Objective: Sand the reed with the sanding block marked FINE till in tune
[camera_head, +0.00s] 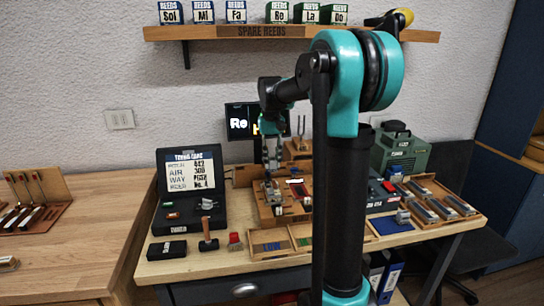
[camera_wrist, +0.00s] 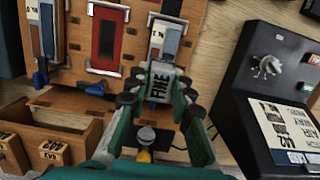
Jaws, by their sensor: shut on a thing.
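The sanding block marked FINE (camera_wrist: 158,87) is gripped between the two fingers of my gripper (camera_wrist: 157,92) in the wrist view, its label facing the camera. Just beyond it, a pale and blue reed plate (camera_wrist: 166,36) sits at the right of the wooden fixture (camera_wrist: 132,55). The block overlaps the plate's near end in the picture; I cannot tell whether they touch. In the head view my gripper (camera_head: 271,178) is over the fixture (camera_head: 262,208), and the block is too small to make out. A dark screen (camera_head: 240,122) behind reads "Re" or "Ro", partly hidden by my arm.
A red plate (camera_wrist: 106,38) and another blue-grey plate (camera_wrist: 46,30) sit left on the fixture. A wooden box with compartments (camera_wrist: 60,125) is at lower left, a dark device with a knob (camera_wrist: 268,68) at right. An open black case (camera_head: 190,185) stands left on the bench.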

